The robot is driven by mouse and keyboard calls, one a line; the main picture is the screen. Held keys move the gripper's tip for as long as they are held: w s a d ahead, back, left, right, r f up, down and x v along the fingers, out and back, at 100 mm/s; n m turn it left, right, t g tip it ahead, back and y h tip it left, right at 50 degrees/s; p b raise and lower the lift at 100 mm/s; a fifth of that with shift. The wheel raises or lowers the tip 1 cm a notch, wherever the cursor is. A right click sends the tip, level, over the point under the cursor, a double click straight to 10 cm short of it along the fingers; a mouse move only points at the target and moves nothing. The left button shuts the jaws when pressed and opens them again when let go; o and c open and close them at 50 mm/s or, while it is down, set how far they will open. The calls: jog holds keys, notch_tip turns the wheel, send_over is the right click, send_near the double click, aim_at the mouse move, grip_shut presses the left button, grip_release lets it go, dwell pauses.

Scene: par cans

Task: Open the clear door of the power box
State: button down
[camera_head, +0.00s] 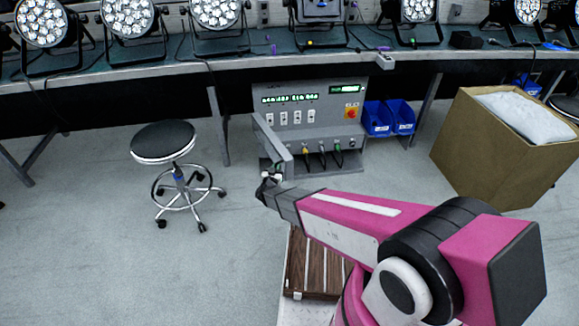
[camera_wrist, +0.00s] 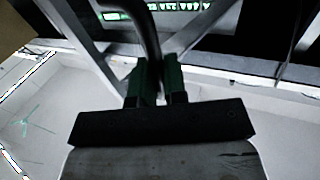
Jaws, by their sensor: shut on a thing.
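The power box (camera_head: 311,118) is a grey cabinet with switches, green lit displays and a red button on a yellow plate, below the bench in the head view. A grey-framed panel, which looks like its clear door (camera_head: 272,138), stands out at an angle from the box's left side. My gripper (camera_head: 270,180) is at the near lower end of this panel. In the wrist view my gripper (camera_wrist: 155,75) is shut on a dark curved bar (camera_wrist: 146,35), which looks like the door handle. The fingertips' exact contact is dark and partly hidden.
A round black stool (camera_head: 164,142) stands left of the box. Blue bins (camera_head: 389,119) are right of it, and a large cardboard box (camera_head: 500,147) is farther right. The bench (camera_head: 200,66) with par cans runs above. A brown slatted thing (camera_head: 318,265) is below my arm.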

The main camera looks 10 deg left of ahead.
jog(key=s+a+m+g+h, duration=0.2)
jog(key=a+m+h, duration=0.3)
jog(key=a, duration=2)
jog(key=shift+s+g+h, duration=0.25)
jog(key=shift+g+h, duration=0.15)
jog(key=shift+h, duration=0.7)
jog(key=c, duration=1.2)
grip_release()
jog(key=shift+d, duration=0.1)
jog(key=v, duration=1.1)
jog(key=shift+w, duration=0.1)
